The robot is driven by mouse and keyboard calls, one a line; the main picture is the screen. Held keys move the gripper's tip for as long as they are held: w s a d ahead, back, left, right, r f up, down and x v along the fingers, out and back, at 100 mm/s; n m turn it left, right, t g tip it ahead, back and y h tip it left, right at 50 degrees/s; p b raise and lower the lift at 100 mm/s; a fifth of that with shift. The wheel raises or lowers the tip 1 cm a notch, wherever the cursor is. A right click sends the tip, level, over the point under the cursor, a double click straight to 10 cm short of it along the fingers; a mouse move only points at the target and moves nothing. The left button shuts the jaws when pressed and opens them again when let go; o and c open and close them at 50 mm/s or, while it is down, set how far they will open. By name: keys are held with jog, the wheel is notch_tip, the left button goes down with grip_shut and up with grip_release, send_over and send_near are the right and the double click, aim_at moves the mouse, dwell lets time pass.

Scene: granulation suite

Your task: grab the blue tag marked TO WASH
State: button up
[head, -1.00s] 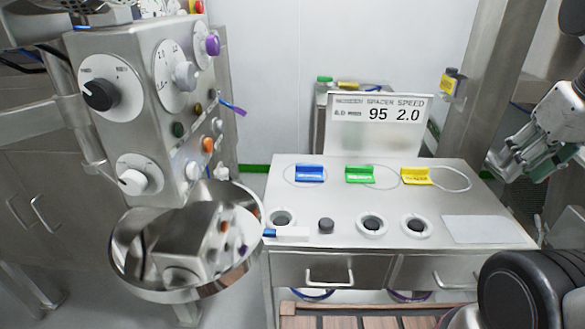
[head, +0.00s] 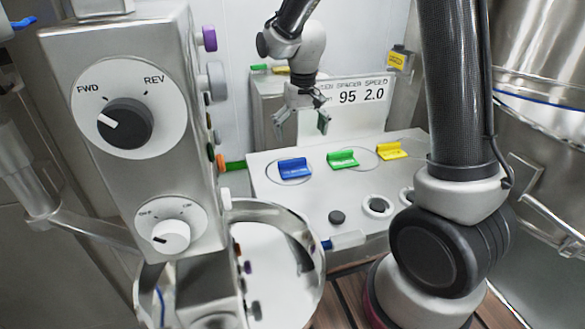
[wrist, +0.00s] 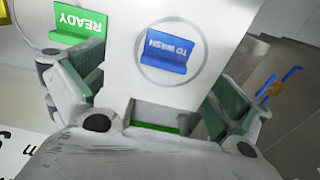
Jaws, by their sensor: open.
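The blue tag (head: 294,167) lies on the steel bench top, at the left of a row of three tags, with a thin ring of cord around it. In the wrist view the blue tag (wrist: 168,50) reads TO WASH and sits beyond and between the fingers. My gripper (head: 303,122) is open and empty, above and behind the blue tag, apart from it. In the wrist view my gripper's fingers (wrist: 152,100) stand wide apart, with green pads.
A green READY tag (wrist: 78,24) lies close beside the blue one; a yellow tag (head: 390,151) is farther right. A sign (head: 362,108) reading 95 2.0 stands behind. A control box with dials (head: 127,124) and a round steel bowl (head: 310,243) stand at left front.

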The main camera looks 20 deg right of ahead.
aim_at(294, 169)
jog(key=f, duration=0.1)
jog(key=w+a+f, duration=0.1)
jog(key=f, duration=0.1)
jog(key=shift+w+a, duration=0.15)
jog(key=shift+a, duration=0.15)
notch_tip(294, 169, down, 8)
jog(key=shift+r, duration=0.1)
jog(key=shift+c, duration=0.2)
jog(key=c, duration=0.8)
